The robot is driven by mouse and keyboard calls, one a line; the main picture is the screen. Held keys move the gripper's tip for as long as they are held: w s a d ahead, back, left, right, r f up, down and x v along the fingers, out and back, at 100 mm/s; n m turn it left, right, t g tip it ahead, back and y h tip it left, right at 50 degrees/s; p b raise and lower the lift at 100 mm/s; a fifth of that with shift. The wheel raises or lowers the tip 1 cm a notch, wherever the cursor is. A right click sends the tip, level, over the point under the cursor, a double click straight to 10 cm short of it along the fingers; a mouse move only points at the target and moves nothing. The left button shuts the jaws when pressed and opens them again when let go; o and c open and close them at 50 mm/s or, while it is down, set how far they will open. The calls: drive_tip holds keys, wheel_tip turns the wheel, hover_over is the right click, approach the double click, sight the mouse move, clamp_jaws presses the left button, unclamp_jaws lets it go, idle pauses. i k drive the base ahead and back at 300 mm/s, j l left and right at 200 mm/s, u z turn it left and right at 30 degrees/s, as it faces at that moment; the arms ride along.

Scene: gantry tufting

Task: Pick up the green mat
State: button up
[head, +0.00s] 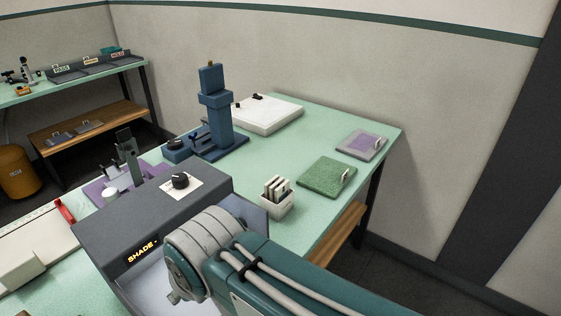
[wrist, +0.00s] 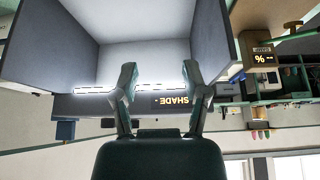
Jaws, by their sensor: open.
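The green mat (head: 327,175) lies flat on the light green table at its right part in the head view. A small pale upright tab stands on its right side. The mat does not show in the wrist view. My gripper (wrist: 161,75) is open and empty in the wrist view, in front of the grey box marked SHADE (wrist: 172,101). In the head view my arm reaches over the front of that box, and my gripper is hidden there. The mat is to the right of and behind the box, apart from my arm.
A grey and purple mat (head: 362,145) lies behind the green mat. A white holder with pale cards (head: 277,197) stands between the box and the green mat. A blue press (head: 213,115) and a white tray (head: 268,114) are farther back. The table's right edge is close to the mats.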

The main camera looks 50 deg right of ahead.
sight(328, 176)
drive_tip(key=z, duration=0.5)
drive_tip(key=k+j+z, duration=0.1)
drive_tip(key=z, duration=0.35)
drive_tip(key=k+z, duration=0.15)
drive_tip(key=z, duration=0.8)
drive_tip(key=i+l+u, duration=0.1)
drive_tip(key=u, duration=0.85)
drive_tip(key=i+l+u, duration=0.15)
drive_tip(key=l+u, duration=0.2)
drive_tip(key=l, duration=0.25)
drive_tip(key=l+u, duration=0.3)
drive_tip(key=l, duration=0.3)
drive_tip(key=l+u, duration=0.35)
drive_tip(key=l, duration=1.7)
